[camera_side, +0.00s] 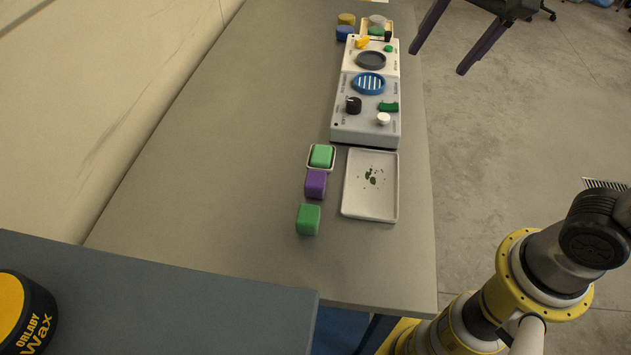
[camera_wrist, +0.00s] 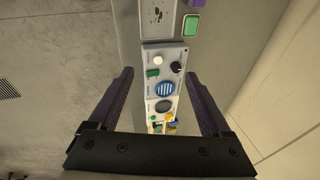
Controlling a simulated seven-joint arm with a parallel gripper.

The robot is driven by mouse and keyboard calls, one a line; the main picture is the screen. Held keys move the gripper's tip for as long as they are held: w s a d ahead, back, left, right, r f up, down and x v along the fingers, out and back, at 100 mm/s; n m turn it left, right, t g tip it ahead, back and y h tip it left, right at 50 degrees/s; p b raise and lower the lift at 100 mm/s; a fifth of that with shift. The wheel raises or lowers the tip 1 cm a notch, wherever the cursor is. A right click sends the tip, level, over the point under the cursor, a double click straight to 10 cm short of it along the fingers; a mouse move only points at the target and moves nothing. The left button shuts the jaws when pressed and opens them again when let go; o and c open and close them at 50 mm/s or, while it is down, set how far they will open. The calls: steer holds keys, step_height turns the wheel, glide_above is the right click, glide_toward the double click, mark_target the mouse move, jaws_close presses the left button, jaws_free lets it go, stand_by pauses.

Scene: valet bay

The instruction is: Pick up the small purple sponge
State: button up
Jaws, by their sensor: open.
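The small purple sponge (camera_side: 316,183) sits on the grey table between two green sponges in the side view. One green sponge (camera_side: 321,156) rests in a small white dish above it. The other green sponge (camera_side: 308,219) stands on the table below it. In the wrist view only part of the purple sponge (camera_wrist: 197,3) shows at the top edge, beside the dished green sponge (camera_wrist: 191,25). My gripper (camera_side: 442,40) is open and empty at the top right of the side view, off the table's right edge. Its fingers (camera_wrist: 160,76) are spread wide in the wrist view.
A white tray (camera_side: 348,210) with dark green bits lies right of the sponges. A grey-white control panel (camera_side: 345,128) with knobs stands beyond it, and small coloured items (camera_side: 345,32) lie at its far end. A wax tin (camera_side: 22,312) stands on the dark surface (camera_side: 180,290). The table's left side is clear.

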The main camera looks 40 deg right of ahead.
steer(key=w+a+f+g, duration=0.2)
steer(key=w+a+f, duration=0.3)
steer(key=w+a, duration=0.35)
steer(key=g, duration=0.2)
glide_above(315, 182)
step_height(315, 182, down, 7)
steer(key=shift+n+h, duration=0.4)
steer(key=f, duration=0.8)
steer(key=shift+w+d+f, duration=0.1)
steer(key=shift+w+d, duration=0.2)
steer(key=shift+d, duration=0.05)
steer(key=f, duration=0.4)
steer(key=shift+s+a, duration=0.3)
steer(key=shift+a, duration=0.05)
steer(key=shift+f, duration=0.6)
jaws_close()
steer(key=shift+r, duration=0.15)
